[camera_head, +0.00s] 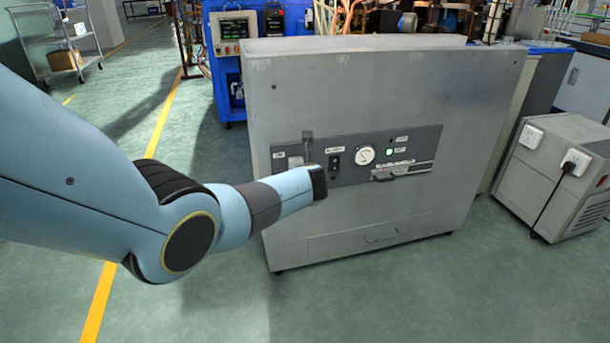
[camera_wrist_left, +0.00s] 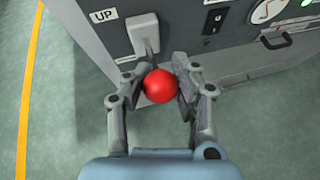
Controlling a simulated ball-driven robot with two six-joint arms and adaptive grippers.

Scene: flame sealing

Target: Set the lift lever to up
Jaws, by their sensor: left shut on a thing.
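The lift lever ends in a red ball knob (camera_wrist_left: 159,87), seen in the left wrist view in front of a white lever plate (camera_wrist_left: 142,34). Its short stem runs from the plate to the knob. A label reading "UP" (camera_wrist_left: 103,15) is beside the plate on the panel. My left gripper (camera_wrist_left: 160,74) is shut on the knob, with a finger on either side. In the head view my left arm covers the knob and most of the gripper. The lever's exact angle is hard to tell. My right gripper is in neither view.
The grey cabinet (camera_head: 380,85) carries a dark control panel (camera_head: 345,155) with a switch (camera_head: 334,159), a round gauge (camera_head: 365,154) and a small handle (camera_head: 384,176). A grey box unit (camera_head: 545,180) with a plugged cable stands to the right. Open floor lies in front of the cabinet.

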